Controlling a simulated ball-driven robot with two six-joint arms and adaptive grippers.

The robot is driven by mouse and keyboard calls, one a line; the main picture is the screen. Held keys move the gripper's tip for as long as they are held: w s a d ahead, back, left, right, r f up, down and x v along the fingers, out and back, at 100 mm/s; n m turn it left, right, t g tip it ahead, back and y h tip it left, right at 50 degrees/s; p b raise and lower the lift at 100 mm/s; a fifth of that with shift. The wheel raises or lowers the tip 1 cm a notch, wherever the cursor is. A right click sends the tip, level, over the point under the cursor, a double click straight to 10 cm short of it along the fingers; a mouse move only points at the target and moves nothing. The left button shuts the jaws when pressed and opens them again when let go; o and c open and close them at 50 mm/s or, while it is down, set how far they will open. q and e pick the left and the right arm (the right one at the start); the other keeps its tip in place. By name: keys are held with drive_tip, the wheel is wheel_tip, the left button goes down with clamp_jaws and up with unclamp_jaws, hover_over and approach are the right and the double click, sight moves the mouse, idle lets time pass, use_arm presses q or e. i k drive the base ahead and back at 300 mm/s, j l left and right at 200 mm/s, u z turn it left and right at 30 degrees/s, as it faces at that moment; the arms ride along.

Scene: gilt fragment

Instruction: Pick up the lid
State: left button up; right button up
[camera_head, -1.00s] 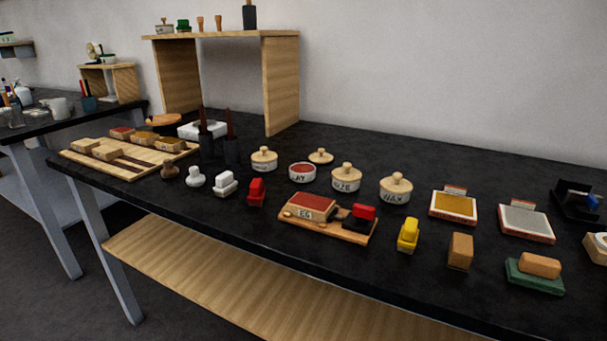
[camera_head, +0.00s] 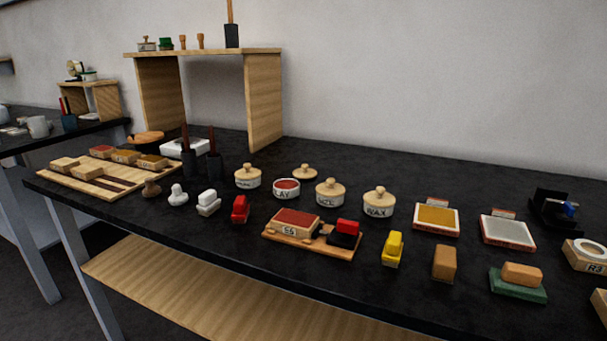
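A loose wooden lid (camera_head: 305,172) with a small knob lies on the black table, just behind an open white pot (camera_head: 287,188) marked "CLAY", or similar, that shows a red fill. Three other pots near it wear wooden lids: one at the left (camera_head: 247,176), one marked "SIZE" (camera_head: 330,192) and one marked "WAX" (camera_head: 379,201). Neither of my grippers is in view.
The black table (camera_head: 450,180) runs across the view. In front of the pots stand a wooden board (camera_head: 340,248) with a red-topped block, a yellow block (camera_head: 393,248) and a brown block (camera_head: 444,262). A wooden shelf (camera_head: 265,105) stands behind at left. Bare table lies behind the pots.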

sight(305, 173)
drive_tip(key=k+u, duration=0.15)
drive_tip(key=u, duration=0.25)
drive_tip(key=k+j+u, duration=0.1)
drive_tip(key=u, duration=0.3)
drive_tip(key=k+j+u, duration=0.15)
drive_tip(key=u, duration=0.25)
drive_tip(key=i+j, duration=0.05)
